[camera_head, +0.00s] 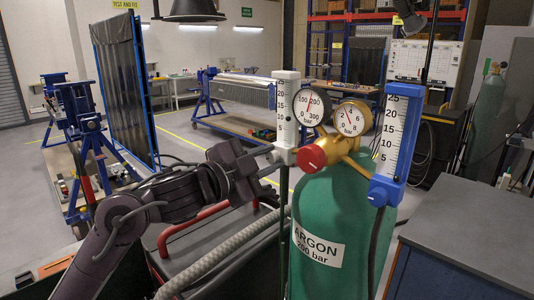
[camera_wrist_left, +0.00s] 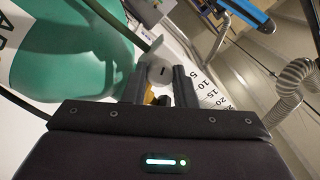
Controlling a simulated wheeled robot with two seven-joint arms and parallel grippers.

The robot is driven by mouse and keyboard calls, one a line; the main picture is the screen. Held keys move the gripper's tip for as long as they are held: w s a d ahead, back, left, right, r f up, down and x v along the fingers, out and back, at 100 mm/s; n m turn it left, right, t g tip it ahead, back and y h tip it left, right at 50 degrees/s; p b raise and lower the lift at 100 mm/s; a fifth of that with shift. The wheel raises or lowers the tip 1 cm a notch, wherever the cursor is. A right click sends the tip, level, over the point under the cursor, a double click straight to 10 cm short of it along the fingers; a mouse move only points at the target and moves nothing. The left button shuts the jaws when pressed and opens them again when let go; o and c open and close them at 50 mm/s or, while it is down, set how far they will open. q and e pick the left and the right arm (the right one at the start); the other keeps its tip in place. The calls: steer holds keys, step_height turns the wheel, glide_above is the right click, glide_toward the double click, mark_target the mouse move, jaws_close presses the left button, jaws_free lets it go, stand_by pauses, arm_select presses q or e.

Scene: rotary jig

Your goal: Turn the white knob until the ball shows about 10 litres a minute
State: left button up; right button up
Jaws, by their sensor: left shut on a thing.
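A white flowmeter (camera_head: 288,108) with a black number scale stands upright left of the gauges on the green argon cylinder (camera_head: 335,215). I cannot make out a ball in its tube. My left gripper (camera_head: 268,160) comes in from the left at the flowmeter's lower end. It is shut on the white knob (camera_wrist_left: 160,72), which shows between the two dark fingers in the left wrist view. In the head view the fingers mostly hide the knob. The flowmeter's scale also shows in the left wrist view (camera_wrist_left: 211,95), right of the fingers. My right gripper is not in view.
A blue flowmeter (camera_head: 397,135) stands at the right of the cylinder. A red knob (camera_head: 312,157) and two round gauges (camera_head: 349,117) sit close beside the white flowmeter. A ribbed hose (camera_head: 215,258) runs below my left arm. A grey worktop (camera_head: 475,225) is at the right.

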arm_select(q)
steer(key=shift+f+n, duration=0.1)
steer(key=shift+n, duration=0.3)
steer(key=o, duration=1)
steer(key=shift+a, duration=0.1)
steer(key=shift+s+a, duration=0.2)
steer(key=b+v, duration=0.2)
steer(key=v, duration=0.5)
steer(key=shift+b, duration=0.3)
steer(key=shift+s+a, duration=0.1)
